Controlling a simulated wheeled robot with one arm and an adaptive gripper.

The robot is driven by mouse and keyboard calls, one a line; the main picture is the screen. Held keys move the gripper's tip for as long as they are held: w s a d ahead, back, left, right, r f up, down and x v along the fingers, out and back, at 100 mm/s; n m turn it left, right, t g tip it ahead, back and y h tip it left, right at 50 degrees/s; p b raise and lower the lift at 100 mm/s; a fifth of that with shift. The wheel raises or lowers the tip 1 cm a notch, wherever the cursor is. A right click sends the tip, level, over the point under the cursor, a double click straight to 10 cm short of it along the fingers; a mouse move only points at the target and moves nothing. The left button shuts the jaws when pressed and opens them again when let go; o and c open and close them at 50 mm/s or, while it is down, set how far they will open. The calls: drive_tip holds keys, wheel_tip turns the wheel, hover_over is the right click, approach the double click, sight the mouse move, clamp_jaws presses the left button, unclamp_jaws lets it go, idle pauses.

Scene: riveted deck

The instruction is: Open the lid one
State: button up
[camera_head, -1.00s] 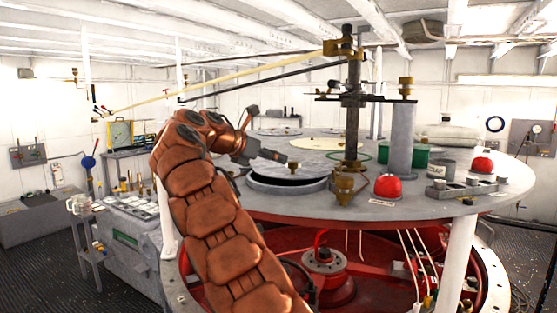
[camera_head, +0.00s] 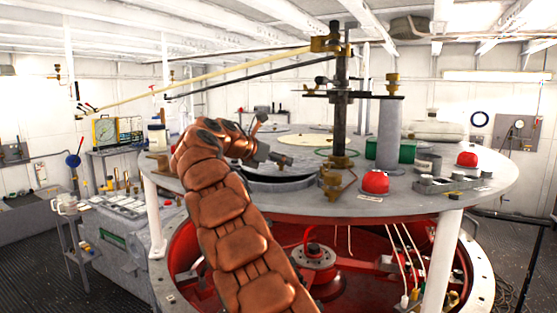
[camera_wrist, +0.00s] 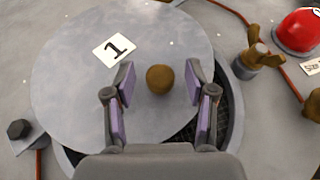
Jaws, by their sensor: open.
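The round grey lid (camera_wrist: 75,75) carries a white label with "1" and has a brass knob (camera_wrist: 160,79). The lid sits off-centre over its round opening (camera_wrist: 232,105), leaving a dark crescent uncovered at its right and lower edge in the wrist view. My gripper (camera_wrist: 160,72) is open, with one purple-padded finger on each side of the knob and a gap on both sides. In the head view my gripper (camera_head: 280,160) reaches over the lid (camera_head: 268,170) and partly hides it and the knob.
The lid lies on a large round grey table (camera_head: 420,205). A brass fitting (camera_head: 333,183), a red dome (camera_head: 375,182) and a vertical post (camera_head: 340,110) stand close to the right of the lid. A wing nut (camera_wrist: 258,55) is near the opening.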

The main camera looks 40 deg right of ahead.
drive_tip(key=shift+c, duration=0.3)
clamp_jaws()
idle(0.3)
